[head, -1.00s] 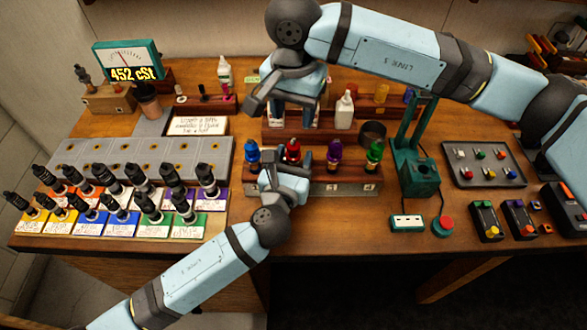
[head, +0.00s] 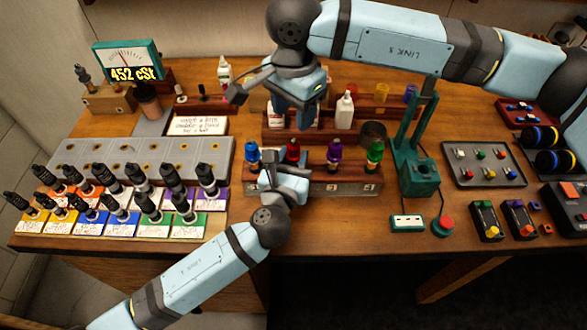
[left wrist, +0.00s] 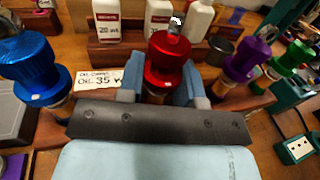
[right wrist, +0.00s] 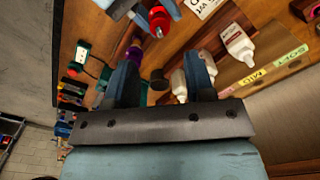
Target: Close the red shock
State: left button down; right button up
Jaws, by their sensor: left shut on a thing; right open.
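The red shock (head: 293,149) stands upright in the wooden holder (head: 340,187), between the blue-capped shock (head: 253,153) and the purple-capped shock (head: 334,154). My left gripper (head: 290,170) is shut on it; in the left wrist view its fingers sit on both sides of the red cap (left wrist: 167,62). The shock's lower body is hidden by the gripper. My right gripper (head: 290,108) is open and empty, behind and above the red shock near the oil bottles. In the right wrist view the red cap (right wrist: 159,17) shows at the top, beyond the open fingers.
A white bottle (head: 345,110) stands on the rear rack beside my right gripper. A green-capped shock (head: 374,154) is at the holder's right end, near a green press (head: 415,165). Several shocks stand on coloured cards at the left. A meter (head: 128,62) reads 452 cSt.

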aim_at(294, 139)
jog(key=shift+f, duration=0.1)
jog(key=shift+f, duration=3.95)
grip_shut()
jog(key=m, duration=1.2)
jog(key=shift+o, duration=0.8)
grip_release()
jog(key=shift+r, duration=0.1)
